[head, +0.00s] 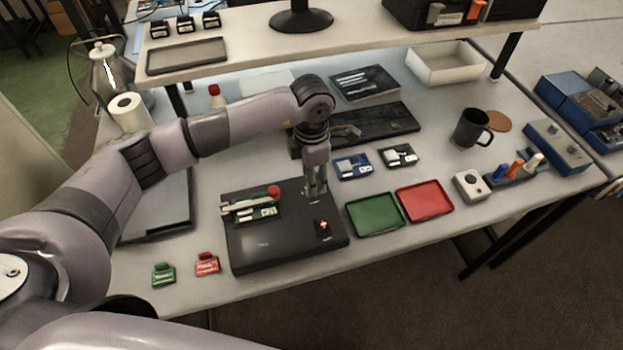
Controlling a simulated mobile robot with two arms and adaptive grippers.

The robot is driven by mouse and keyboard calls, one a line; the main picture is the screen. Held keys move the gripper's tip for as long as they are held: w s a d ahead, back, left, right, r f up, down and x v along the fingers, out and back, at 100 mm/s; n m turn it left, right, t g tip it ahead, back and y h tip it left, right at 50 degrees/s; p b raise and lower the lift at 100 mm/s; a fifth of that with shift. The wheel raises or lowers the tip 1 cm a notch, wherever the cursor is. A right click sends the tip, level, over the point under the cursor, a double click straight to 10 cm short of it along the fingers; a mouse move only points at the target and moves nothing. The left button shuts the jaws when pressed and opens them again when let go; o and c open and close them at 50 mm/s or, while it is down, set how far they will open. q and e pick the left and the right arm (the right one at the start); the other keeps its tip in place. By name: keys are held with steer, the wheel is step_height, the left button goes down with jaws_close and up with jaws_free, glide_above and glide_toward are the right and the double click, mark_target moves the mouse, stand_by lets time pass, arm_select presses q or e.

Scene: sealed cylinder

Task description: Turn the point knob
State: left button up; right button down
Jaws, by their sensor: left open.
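A black box (262,245) lies on the table in front of me. On its near right part is a small dark knob-like piece with a red and white mark (323,226); it is too small to tell which way it points. A green plate (262,212) with a silver cylinder (245,204) and a red round knob (274,191) sits on the box's far left part. My left gripper (315,195) points down over the box's far right part, beyond the marked piece. It is open, and its fingers hide what lies directly under them. My right gripper is out of view.
A green tray (375,214) and a red tray (425,203) lie right of the box. Green (164,275) and red (207,264) tags lie at the near left. A keyboard (375,124) and a raised shelf (250,58) are behind. A black mug (470,128) stands at right.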

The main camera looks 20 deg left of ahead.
arm_select(q)
step_height(320, 180, down, 2)
steer(key=shift+s+f, duration=0.1)
steer(key=shift+f, duration=0.1)
steer(key=shift+f+p, duration=0.35)
steer(key=shift+f, duration=0.35)
jaws_close()
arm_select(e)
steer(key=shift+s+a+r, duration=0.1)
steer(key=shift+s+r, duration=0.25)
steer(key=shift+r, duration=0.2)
